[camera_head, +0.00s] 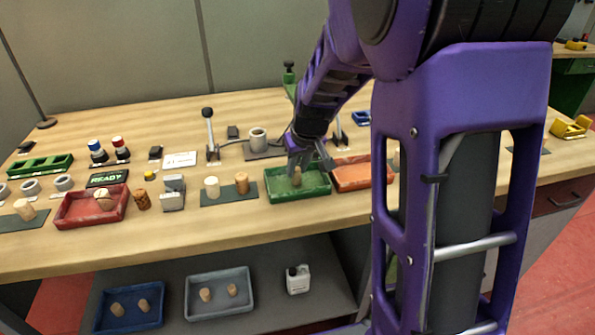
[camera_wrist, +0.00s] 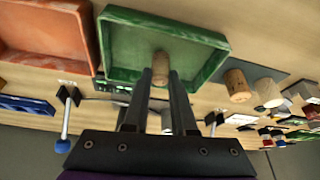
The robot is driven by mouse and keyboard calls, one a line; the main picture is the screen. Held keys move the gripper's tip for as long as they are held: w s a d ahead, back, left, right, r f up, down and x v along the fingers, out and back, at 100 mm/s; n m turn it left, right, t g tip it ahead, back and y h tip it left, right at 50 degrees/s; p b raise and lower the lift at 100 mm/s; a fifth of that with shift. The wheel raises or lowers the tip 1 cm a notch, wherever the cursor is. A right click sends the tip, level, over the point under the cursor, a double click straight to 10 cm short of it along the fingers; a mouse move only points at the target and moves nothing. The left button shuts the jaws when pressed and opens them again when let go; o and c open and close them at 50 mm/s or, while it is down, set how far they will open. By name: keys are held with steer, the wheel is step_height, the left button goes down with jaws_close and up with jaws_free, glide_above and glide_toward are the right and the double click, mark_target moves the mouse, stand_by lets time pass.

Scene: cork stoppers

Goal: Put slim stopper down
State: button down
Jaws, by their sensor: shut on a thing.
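My gripper (camera_head: 309,161) is over the green tray (camera_head: 318,190) in the head view. It is shut on the slim stopper (camera_head: 297,177), a small tan cork. In the wrist view the gripper fingers (camera_wrist: 160,76) reach toward the green tray (camera_wrist: 110,45), and the slim stopper (camera_wrist: 160,60) shows between their tips. The stopper is inside the tray's outline. I cannot tell whether it touches the tray floor.
The orange tray (camera_head: 372,177) stands right beside the green tray. To the left, a pale cork (camera_head: 212,187) and a brown cork (camera_head: 242,183) stand on a dark mat (camera_head: 229,196). A red tray (camera_head: 70,213) with a cork is farther left. Bare wood lies in front.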

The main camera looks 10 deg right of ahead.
steer(key=shift+f, duration=0.3)
steer(key=shift+f, duration=0.15)
steer(key=c, duration=0.7)
jaws_free()
steer(key=shift+r, duration=0.3)
steer(key=p+v, duration=0.2)
steer(key=v, duration=0.9)
steer(key=shift+s+d+r, duration=0.1)
steer(key=shift+s+r, duration=0.1)
steer(key=shift+r, duration=0.15)
